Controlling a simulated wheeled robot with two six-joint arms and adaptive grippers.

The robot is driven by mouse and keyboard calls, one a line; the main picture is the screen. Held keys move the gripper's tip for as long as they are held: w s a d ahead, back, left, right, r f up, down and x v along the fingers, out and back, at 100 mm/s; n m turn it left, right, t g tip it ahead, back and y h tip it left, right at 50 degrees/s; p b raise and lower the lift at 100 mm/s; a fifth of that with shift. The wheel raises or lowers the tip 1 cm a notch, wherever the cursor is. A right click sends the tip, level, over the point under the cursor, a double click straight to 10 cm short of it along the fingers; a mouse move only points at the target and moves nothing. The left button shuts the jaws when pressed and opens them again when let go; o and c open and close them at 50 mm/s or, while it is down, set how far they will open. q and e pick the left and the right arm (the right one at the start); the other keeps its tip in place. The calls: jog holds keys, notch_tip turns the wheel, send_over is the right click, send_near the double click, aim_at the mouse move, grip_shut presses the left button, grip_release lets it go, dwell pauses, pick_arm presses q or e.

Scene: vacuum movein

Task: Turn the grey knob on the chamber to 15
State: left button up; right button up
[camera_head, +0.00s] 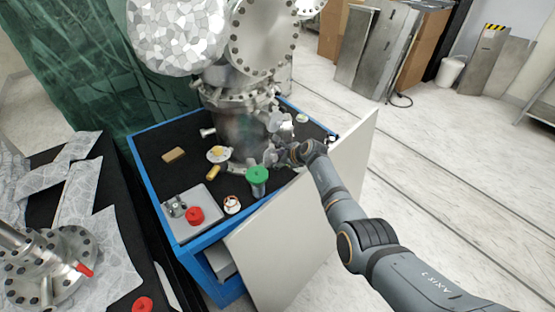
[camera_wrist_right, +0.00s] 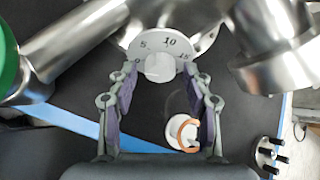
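The grey knob (camera_wrist_right: 160,67) shows at the upper middle of the right wrist view, in front of a pale round dial (camera_wrist_right: 168,38) marked 5, 10 and 15. I cannot make out a pointer on the knob. The metal chamber (camera_head: 240,130) stands on the blue-edged cart in the head view. My right gripper (camera_wrist_right: 160,75) is open, its fingertips on either side of the knob with visible gaps. In the head view my right gripper (camera_head: 284,155) is at the chamber's lower right side, where the knob is too small to make out. My left gripper is not in view.
The blue cart (camera_head: 144,172) holds a green-capped container (camera_head: 258,176), a red-topped item (camera_head: 195,216) and a white round piece with an orange ring (camera_head: 232,205). A pale panel (camera_head: 290,240) stands open beneath my right arm. Shiny metal pipes (camera_wrist_right: 275,45) flank the dial.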

grip_shut()
jog(key=shift+f+m+g+b, duration=0.2)
jog(key=shift+m+g+b, duration=0.1)
jog(key=shift+b, duration=0.25)
jog(key=shift+r+m, duration=0.1)
jog(key=shift+m, duration=0.2)
jog(key=shift+r, duration=0.1)
jog(key=shift+o, duration=1.1)
grip_release()
